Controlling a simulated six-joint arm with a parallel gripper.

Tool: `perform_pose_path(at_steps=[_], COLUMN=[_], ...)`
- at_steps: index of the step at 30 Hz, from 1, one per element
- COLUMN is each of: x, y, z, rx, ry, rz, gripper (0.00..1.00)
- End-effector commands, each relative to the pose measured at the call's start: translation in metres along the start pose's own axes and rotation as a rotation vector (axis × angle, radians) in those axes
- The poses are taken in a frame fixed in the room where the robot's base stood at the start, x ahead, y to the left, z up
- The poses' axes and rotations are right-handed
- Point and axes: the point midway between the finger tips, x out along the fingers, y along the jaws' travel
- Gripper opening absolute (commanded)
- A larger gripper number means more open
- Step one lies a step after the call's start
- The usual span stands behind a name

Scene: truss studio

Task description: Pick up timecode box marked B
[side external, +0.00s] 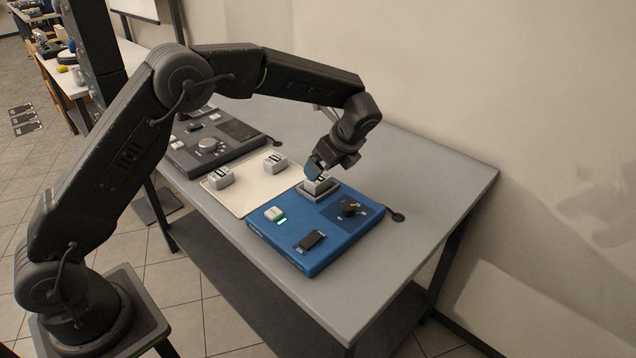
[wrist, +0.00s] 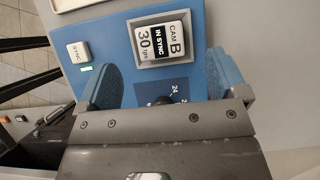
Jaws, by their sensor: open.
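The timecode box marked B (wrist: 161,41) shows in the wrist view with a label reading "CAM B", "IN SYNC" and "30 fps". It sits in a grey-framed dock on the blue panel (wrist: 120,40). In the side view the box (side external: 317,185) is at the panel's back corner, partly hidden by my gripper. My gripper (wrist: 160,80) is open, with blue finger pads on either side of the view and nothing held between them. In the side view my gripper (side external: 316,170) is right at the box. I cannot tell whether the fingers touch it.
The blue panel (side external: 300,252) also carries a white sync button (side external: 274,214), a black switch (side external: 311,241) and a dark knob (side external: 350,207). Two similar boxes (side external: 220,177) (side external: 275,163) stand on a white mat (side external: 238,198). A dark console (side external: 200,155) lies beyond. The table's right side is clear.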

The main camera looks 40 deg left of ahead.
Motion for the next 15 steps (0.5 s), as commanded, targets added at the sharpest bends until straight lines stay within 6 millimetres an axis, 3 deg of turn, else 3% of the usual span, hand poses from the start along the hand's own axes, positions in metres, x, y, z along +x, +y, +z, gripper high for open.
perform_pose_path(at_steps=[15], x=[0.054], y=[0.001], z=[-0.004], rx=[-0.001], ry=[0.001], rz=[0.000], gripper=[0.92])
